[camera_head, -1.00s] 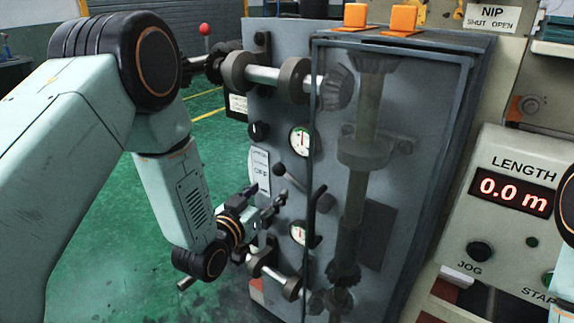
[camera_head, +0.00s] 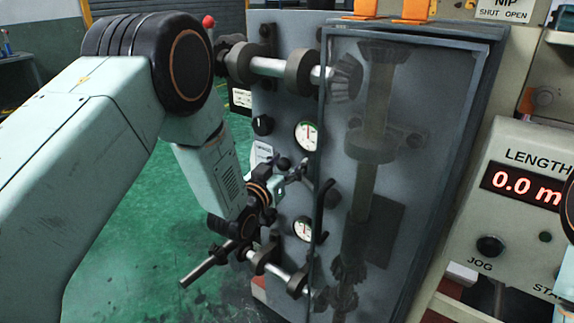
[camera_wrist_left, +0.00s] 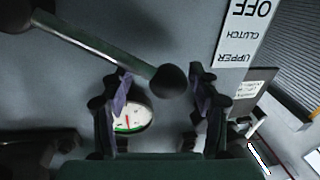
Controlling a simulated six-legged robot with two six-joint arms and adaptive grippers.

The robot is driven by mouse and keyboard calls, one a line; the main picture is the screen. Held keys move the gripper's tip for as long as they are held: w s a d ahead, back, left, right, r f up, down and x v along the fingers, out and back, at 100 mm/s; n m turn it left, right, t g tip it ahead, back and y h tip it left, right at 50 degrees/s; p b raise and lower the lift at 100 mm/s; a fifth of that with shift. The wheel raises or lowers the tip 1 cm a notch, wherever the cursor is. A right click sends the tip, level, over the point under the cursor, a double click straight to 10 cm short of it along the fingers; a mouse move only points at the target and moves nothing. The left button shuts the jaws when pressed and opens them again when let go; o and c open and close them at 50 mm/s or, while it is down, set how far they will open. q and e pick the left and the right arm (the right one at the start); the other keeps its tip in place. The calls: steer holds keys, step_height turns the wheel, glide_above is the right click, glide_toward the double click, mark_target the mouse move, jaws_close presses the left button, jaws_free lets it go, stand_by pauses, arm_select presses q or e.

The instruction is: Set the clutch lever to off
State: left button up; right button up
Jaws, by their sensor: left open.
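The clutch lever (camera_wrist_left: 95,47) is a metal rod with a black ball knob (camera_wrist_left: 170,82), seen against the grey panel in the left wrist view. My left gripper (camera_wrist_left: 162,97) is open, with one finger on each side of the knob in that picture; I cannot tell whether they touch it. In the head view the left gripper (camera_head: 297,172) is at the panel front and hides much of the lever. The label (camera_wrist_left: 238,35) reads upper clutch and OFF, upside down, beside the right finger. My right gripper is not in view.
A round gauge (camera_head: 307,136) sits above my left gripper and another gauge (camera_head: 303,229) below it. A clear cover (camera_head: 395,120) encloses gears and shafts to the right. An upper roller shaft (camera_head: 268,67) sticks out leftward. The green floor (camera_head: 120,250) at left is open.

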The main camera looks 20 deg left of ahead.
arm_select(q)
steer(key=shift+w+a+f, duration=0.1)
steer(key=shift+w+a, duration=0.05)
steer(key=shift+a, duration=0.1)
steer(key=shift+c, duration=0.5)
steer(key=shift+d, duration=0.2)
steer(key=c, duration=0.4)
steer(key=shift+a, duration=0.1)
jaws_close()
steer(key=shift+f, duration=0.1)
